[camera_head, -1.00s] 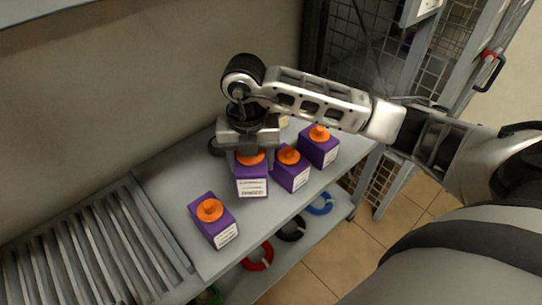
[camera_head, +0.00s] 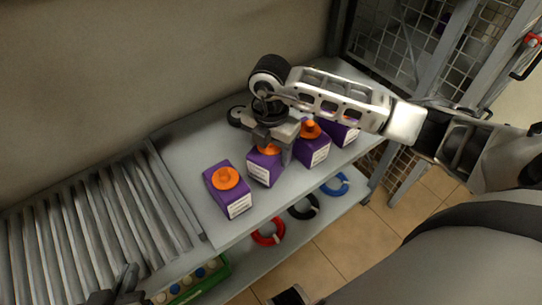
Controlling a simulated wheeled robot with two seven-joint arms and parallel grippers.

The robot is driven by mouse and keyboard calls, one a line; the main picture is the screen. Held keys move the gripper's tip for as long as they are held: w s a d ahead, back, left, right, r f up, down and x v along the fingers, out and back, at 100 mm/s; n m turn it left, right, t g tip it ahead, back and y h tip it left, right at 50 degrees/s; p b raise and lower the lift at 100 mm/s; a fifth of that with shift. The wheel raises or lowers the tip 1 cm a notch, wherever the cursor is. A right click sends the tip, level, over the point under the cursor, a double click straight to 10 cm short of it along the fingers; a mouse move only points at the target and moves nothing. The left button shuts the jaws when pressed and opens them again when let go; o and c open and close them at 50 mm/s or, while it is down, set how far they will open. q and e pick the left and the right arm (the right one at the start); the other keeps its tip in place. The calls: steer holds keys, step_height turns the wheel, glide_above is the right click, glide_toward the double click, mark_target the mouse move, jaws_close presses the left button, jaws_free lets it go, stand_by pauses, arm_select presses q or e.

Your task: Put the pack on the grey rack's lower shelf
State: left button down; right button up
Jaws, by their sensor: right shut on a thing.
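Several purple packs with orange knobs are in a row on a grey two-level stand (camera_head: 185,150). My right gripper (camera_head: 268,148) reaches down from above and is shut on the orange knob of the second pack from the left (camera_head: 263,170). That pack is turned a little; I cannot tell whether it is clear of the top. Other packs are the leftmost pack (camera_head: 230,195), the third (camera_head: 315,152) and the farthest (camera_head: 345,135), partly hidden by my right arm. The stand's lower shelf (camera_head: 322,213) shows below. My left gripper (camera_head: 118,288) is dark, at the lower left; its jaws are unclear.
The lower shelf holds a red ring (camera_head: 268,232), a black ring (camera_head: 303,207), a blue ring (camera_head: 336,184) and a green crate (camera_head: 205,282) with small bottles. A slatted roller surface (camera_head: 95,225) adjoins at left. A mesh cage (camera_head: 400,50) stands behind at right.

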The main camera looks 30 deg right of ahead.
step_height(320, 180, down, 2)
steer(key=shift+f, duration=0.25)
steer(key=shift+f, duration=0.15)
steer(key=shift+f, duration=0.1)
steer(key=o, duration=1.5)
steer(key=shift+o, duration=0.2)
